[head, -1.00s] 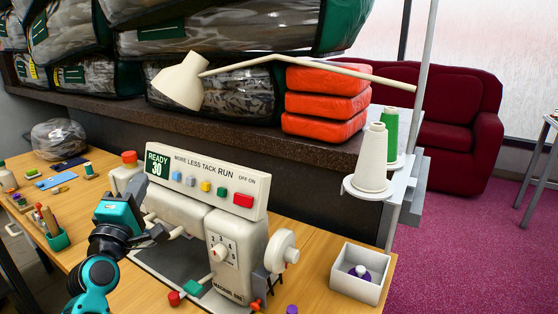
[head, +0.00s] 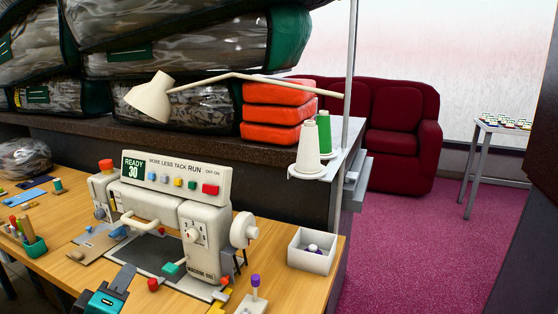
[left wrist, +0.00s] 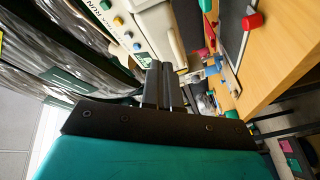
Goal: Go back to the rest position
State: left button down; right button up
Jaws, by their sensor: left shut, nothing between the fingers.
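My left gripper (head: 122,277) shows at the lower left of the head view, teal with dark fingers. It is in front of the sewing machine (head: 203,240), near the front of the table. In the left wrist view its two dark fingers (left wrist: 160,75) lie together with nothing between them. The cream machine stands on the wooden table, with a panel (head: 175,173) of coloured buttons and a display reading READY 30. My right gripper is in neither view.
Bagged comforters (head: 190,100) and orange packs (head: 277,112) are on the shelf behind. Thread cones (head: 308,150) stand on a holder at right. A white box (head: 312,260) is on the table's right end. The pink carpet (head: 400,260) is clear before the red sofa (head: 402,150).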

pick_arm(q)
jog(key=s+d+f+m+g, duration=0.2)
jog(key=s+d+f+m, duration=0.2)
jog(key=s+f, duration=0.3)
jog(key=s+d+f+m+g+h, duration=0.1)
jog(key=s+d+f+m+g, duration=0.2)
jog(key=s+d+f+m, duration=0.1)
jog(key=s+d+f+m+g+h, duration=0.1)
jog(key=s+d+f+m, duration=0.3)
jog(key=s+f, duration=0.5)
jog(key=shift+s+f+m+g, duration=0.3)
jog(key=shift+f+m+g, duration=0.4)
jog(key=shift+f+m, duration=0.35)
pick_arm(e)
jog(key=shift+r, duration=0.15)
